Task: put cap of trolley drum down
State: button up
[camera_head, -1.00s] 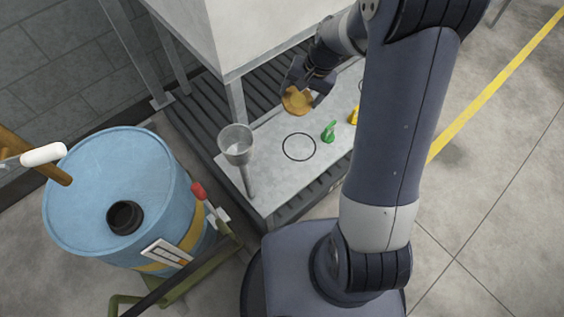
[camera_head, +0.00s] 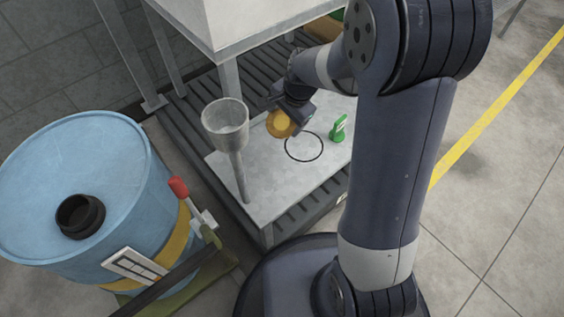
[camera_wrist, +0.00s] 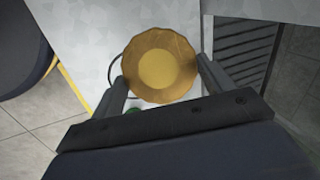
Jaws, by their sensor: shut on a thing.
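The cap (camera_head: 279,124) is a round, ochre-yellow disc with a scalloped edge. My gripper (camera_head: 291,117) is shut on it and holds it over the grey plate (camera_head: 267,180), at the upper left of a black circle outline (camera_head: 304,147). In the wrist view the cap (camera_wrist: 160,66) sits between the two fingers (camera_wrist: 163,84), its flat face toward the camera. The exact height of the cap above the plate is hard to tell. The blue trolley drum (camera_head: 95,165) stands at the left, with an open black neck (camera_head: 80,216) on top.
A grey funnel (camera_head: 226,125) on a post stands at the plate's left side. A green nozzle-like item (camera_head: 338,128) stands right of the circle. A pale box-shaped tank (camera_head: 245,25) on legs overhangs the back. A red-tipped handle (camera_head: 178,188) rises beside the drum.

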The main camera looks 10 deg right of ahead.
aim_at(291, 129)
notch_tip(291, 129, down, 10)
jog(key=b, duration=0.5)
jog(key=shift+a+f, duration=0.1)
jog(key=shift+f, duration=0.1)
jog(key=shift+f, duration=0.15)
jog(key=o, duration=1.1)
jog(key=shift+r, duration=0.45)
jog(key=p+v, duration=0.5)
jog(key=v, duration=0.6)
jog(key=shift+s+r, duration=0.15)
jog(key=shift+r, duration=0.05)
